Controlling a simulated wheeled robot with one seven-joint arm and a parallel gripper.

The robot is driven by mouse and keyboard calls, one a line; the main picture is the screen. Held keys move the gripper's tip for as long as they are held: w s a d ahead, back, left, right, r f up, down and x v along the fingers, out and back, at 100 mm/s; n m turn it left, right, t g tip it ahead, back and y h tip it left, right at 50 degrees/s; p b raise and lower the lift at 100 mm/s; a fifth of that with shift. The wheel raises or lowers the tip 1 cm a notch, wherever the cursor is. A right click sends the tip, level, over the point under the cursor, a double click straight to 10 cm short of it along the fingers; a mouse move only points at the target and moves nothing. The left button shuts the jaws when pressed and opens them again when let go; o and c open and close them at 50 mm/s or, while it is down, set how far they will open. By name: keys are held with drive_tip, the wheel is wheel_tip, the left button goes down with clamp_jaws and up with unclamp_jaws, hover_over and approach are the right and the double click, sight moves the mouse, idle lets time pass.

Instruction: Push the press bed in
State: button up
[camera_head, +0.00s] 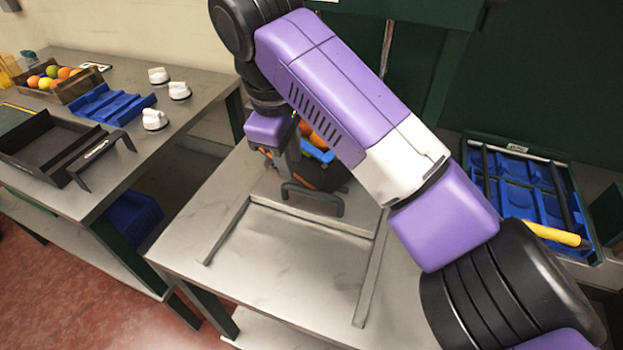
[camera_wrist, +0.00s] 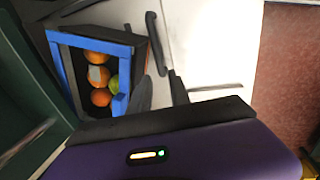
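The press bed is a dark tray with a blue frame (camera_wrist: 62,70) and several oranges and a green fruit in it. It sits at the back of the middle table in the head view, mostly hidden behind my arm. Its dark handle (camera_head: 313,203) faces the table's front; it also shows in the wrist view (camera_wrist: 154,38). My gripper (camera_head: 287,176) points down by the handle's left end. In the wrist view its two fingers (camera_wrist: 162,82) stand apart, close to one end of the handle. I cannot tell whether they touch it.
Raised rails (camera_head: 371,272) border the clear front area of the table. A left table (camera_head: 190,85) holds a fruit crate (camera_head: 67,93), a blue tray (camera_head: 112,108), a black tray (camera_head: 45,150) and white juicers (camera_head: 154,120). A blue rack with a yellow-handled tool (camera_head: 553,236) is at right.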

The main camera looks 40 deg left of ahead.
sight(296, 187)
drive_tip(key=f, duration=0.2)
drive_tip(key=w+f, duration=0.1)
drive_tip(key=f, duration=0.4)
drive_tip(key=shift+w+a+f, duration=0.1)
drive_tip(key=shift+w+f, duration=0.2)
clamp_jaws()
idle(1.2)
